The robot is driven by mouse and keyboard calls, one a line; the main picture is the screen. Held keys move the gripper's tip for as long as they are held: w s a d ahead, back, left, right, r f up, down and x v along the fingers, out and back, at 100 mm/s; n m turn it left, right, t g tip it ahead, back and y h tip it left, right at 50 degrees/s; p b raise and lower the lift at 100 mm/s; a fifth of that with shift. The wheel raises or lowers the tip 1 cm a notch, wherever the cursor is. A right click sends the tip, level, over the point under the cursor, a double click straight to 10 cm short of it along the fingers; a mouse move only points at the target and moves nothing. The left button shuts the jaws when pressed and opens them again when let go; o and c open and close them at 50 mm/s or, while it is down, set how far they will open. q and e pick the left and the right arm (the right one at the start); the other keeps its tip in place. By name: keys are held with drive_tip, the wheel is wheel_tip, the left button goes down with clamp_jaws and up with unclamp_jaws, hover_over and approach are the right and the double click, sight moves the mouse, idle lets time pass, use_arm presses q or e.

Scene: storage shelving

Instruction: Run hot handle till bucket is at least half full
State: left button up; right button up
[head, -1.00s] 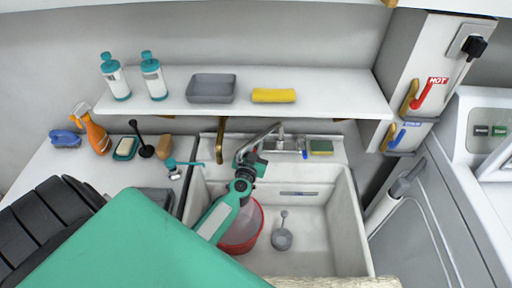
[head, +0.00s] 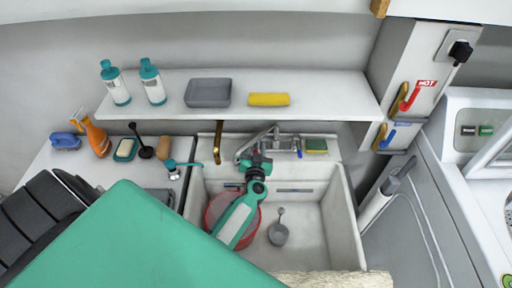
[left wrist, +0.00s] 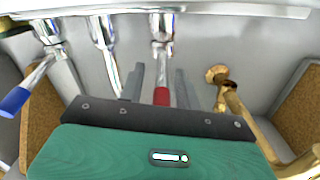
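The faucet (head: 262,141) stands at the back of the sink (head: 341,215). The hot tap's red handle (left wrist: 161,96) shows in the left wrist view between the fingers of my left gripper (left wrist: 159,88). The fingers stand on either side of it with gaps, so the gripper looks open. The blue handle (left wrist: 15,100) is off to the left there; it also shows in the head view (head: 299,148). The red bucket (head: 216,207) stands in the sink's left part, partly hidden by my left arm; its water level cannot be told. My right gripper is out of view.
A grey ladle (head: 278,234) lies in the sink. A shelf (head: 330,99) with two bottles, a grey tray (head: 208,93) and a yellow cloth (head: 269,99) hangs above the faucet. A sponge (head: 316,145) lies right of the faucet. A brass bracket (left wrist: 228,92) is beside my left gripper.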

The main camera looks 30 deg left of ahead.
use_arm(q)
drive_tip(key=shift+s+d+r+p, duration=0.1)
drive_tip(key=shift+s+d+p, duration=0.25)
drive_tip(key=shift+s, duration=0.1)
drive_tip(key=p+v, duration=0.4)
drive_tip(key=v, duration=0.8)
drive_tip(key=shift+s+d, duration=0.15)
drive_tip(key=shift+s, duration=0.15)
